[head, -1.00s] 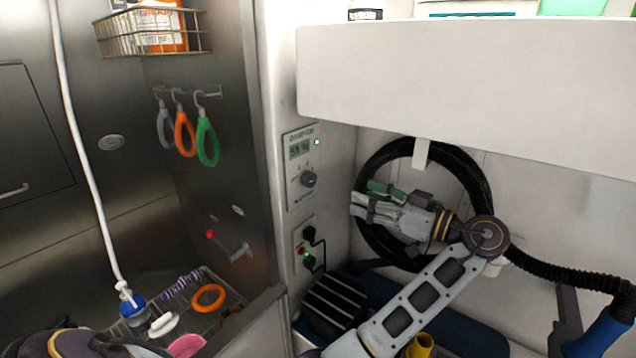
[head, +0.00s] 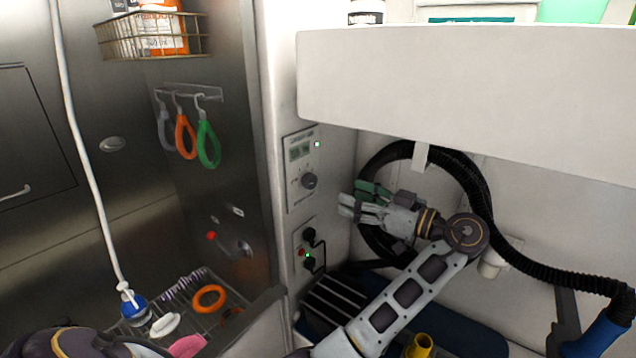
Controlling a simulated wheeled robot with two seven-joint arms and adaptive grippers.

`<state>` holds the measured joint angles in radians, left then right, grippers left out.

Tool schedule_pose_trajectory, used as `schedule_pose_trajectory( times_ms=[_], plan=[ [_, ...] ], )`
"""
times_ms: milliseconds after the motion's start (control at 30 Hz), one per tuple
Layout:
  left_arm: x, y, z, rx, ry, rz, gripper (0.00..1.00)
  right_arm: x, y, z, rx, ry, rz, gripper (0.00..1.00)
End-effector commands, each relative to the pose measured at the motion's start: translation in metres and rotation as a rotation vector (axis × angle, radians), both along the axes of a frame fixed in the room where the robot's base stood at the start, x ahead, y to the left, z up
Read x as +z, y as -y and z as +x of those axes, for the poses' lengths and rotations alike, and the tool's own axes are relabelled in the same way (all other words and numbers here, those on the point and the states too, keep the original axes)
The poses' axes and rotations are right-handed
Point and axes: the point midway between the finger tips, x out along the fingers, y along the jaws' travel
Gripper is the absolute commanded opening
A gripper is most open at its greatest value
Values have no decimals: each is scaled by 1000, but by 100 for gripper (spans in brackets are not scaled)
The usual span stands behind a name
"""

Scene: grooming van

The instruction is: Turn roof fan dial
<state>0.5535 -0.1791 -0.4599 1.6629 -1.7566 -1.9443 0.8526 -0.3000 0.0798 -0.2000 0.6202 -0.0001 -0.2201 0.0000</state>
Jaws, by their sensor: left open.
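The fan dial (head: 309,181) is a dark round knob on a pale control panel (head: 300,165) with a small display and a green light. The panel is on the narrow white wall beside the steel tub wall. My left gripper (head: 352,201) is open and empty, just right of the dial and slightly lower in the picture. Its fingers, one with a green part, point left towards the panel and appear apart from the dial. The dial is not covered. My right gripper is not in view.
Below the panel is a socket plate (head: 307,254) with dark plugs and a cable. A white overhead cabinet (head: 460,95) hangs above my left arm. A coiled black hose (head: 480,190) is behind it. Grooming loops (head: 208,145) hang on the steel wall at left.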

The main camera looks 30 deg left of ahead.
Motion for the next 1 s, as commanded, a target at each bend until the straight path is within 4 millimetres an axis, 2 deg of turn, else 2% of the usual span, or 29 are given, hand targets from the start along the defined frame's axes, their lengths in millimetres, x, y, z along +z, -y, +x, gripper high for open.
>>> schedule_pose_trajectory(
  times_ms=[600,800,1000],
  plan=[
    [3,-81,6,0,0,2,57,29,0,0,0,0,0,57],
    [2,-100,8,0,-1,1,57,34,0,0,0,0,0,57],
    [1,-108,9,-2,0,2,57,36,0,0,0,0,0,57]
  ],
)
